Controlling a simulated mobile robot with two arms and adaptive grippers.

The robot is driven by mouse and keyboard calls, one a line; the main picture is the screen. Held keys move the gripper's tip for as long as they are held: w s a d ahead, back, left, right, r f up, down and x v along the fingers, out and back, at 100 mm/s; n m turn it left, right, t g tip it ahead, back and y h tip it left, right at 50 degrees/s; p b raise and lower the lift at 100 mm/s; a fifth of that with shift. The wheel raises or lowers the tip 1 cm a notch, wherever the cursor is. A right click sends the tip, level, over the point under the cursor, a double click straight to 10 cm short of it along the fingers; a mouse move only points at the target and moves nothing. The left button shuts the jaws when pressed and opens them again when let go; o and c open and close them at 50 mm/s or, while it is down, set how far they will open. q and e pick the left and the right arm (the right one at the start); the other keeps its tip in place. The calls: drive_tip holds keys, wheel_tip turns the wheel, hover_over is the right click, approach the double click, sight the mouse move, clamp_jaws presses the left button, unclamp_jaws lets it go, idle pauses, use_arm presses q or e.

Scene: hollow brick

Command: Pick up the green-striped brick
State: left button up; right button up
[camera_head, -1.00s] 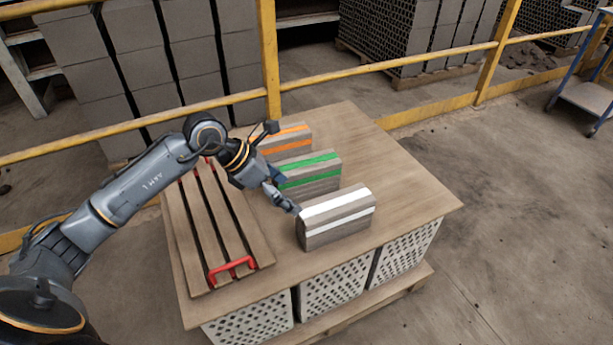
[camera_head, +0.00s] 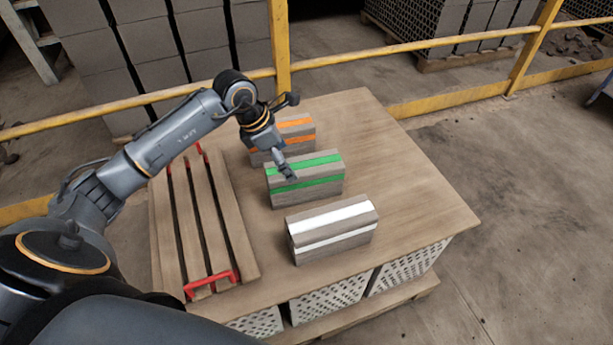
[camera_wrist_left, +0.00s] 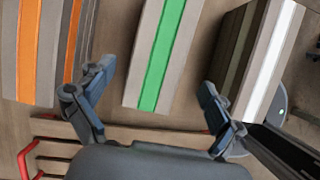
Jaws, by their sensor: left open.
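The green-striped brick (camera_head: 318,186) is grey with two green stripes and stands on the table between two other bricks. It also shows in the left wrist view (camera_wrist_left: 160,60), upper middle. My left gripper (camera_head: 284,166) is at the brick's left end, close to its upper part. In the wrist view my left gripper (camera_wrist_left: 150,95) is open, its fingers spread to either side of the green-striped brick, with nothing between them but the brick's near end just ahead. I cannot tell whether a finger touches it. My right gripper is not in view.
The orange-striped brick (camera_head: 299,126) stands behind and the white-striped brick (camera_head: 333,231) in front. A slatted wooden pallet (camera_head: 232,235) with red handles lies at the table's left. The table's right side (camera_head: 405,185) is clear. A yellow railing (camera_head: 410,42) runs behind.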

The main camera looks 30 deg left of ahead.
sight(293, 168)
use_arm(q)
drive_tip(key=x, duration=0.4)
drive_tip(key=shift+w, duration=0.1)
drive_tip(key=x, duration=0.1)
drive_tip(key=b+x, duration=0.1)
drive_tip(key=x, duration=0.1)
drive_tip(key=w+x, duration=0.1)
drive_tip(key=shift+d+f, duration=0.15)
drive_tip(key=shift+d, duration=0.25)
drive_tip(key=shift+w+f, duration=0.15)
drive_tip(key=shift+f, duration=0.2)
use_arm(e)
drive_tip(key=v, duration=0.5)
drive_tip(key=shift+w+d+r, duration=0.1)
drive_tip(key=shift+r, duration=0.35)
use_arm(q)
drive_tip(key=c, duration=1.8)
drive_tip(key=shift+r, duration=0.15)
drive_tip(key=shift+c, duration=0.5)
drive_tip(key=shift+r, duration=0.1)
